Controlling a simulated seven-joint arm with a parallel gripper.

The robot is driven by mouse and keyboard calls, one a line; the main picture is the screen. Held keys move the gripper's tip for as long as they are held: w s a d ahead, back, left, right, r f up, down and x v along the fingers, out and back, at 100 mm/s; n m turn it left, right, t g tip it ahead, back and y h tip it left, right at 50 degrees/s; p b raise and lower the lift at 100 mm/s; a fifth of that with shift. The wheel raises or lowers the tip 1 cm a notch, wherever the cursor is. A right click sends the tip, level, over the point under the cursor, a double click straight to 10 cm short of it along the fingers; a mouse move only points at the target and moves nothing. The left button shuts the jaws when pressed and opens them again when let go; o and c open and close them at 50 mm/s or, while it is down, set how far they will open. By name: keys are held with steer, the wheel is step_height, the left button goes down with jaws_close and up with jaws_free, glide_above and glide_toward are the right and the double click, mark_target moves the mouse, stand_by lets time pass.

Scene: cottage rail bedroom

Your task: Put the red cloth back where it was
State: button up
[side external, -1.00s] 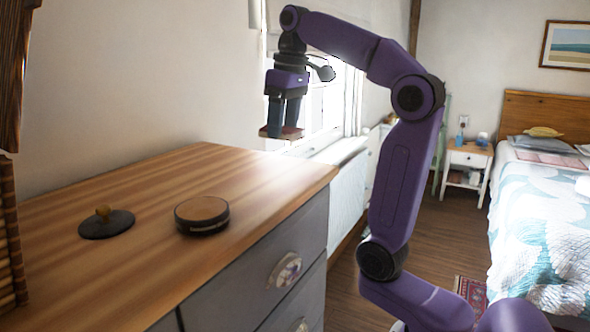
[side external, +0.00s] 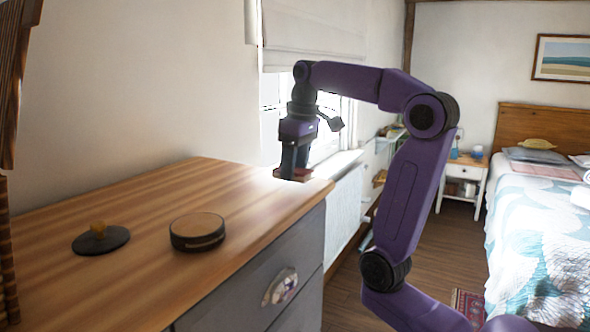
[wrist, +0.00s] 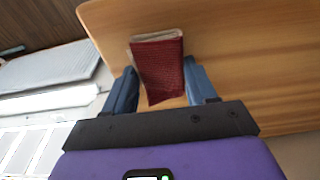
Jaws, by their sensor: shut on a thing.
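My gripper (side external: 290,174) is over the far right end of the wooden dresser top (side external: 150,205), pointing down, with its fingertips close to the surface. It is shut on the red cloth (wrist: 158,68), which looks like a flat folded piece with a pale edge in the wrist view. The cloth sits between the two blue fingers, over the wood. In the side view only a small reddish bit of the cloth (side external: 303,173) shows. I cannot tell whether it touches the dresser.
A round dark tin with a brown top (side external: 197,232) and a dark disc lid with a knob (side external: 101,238) stand on the dresser's nearer part. The wood between them and my gripper is clear. The window and a radiator (side external: 342,225) lie beyond the dresser's end.

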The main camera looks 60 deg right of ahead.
mark_target(302, 166)
steer(key=shift+f, duration=0.6)
steer(key=shift+f, duration=0.1)
steer(key=o, duration=0.9)
steer(key=shift+o, duration=0.2)
step_height(302, 166, up, 12)
steer(key=s, duration=0.1)
steer(key=shift+s, duration=0.4)
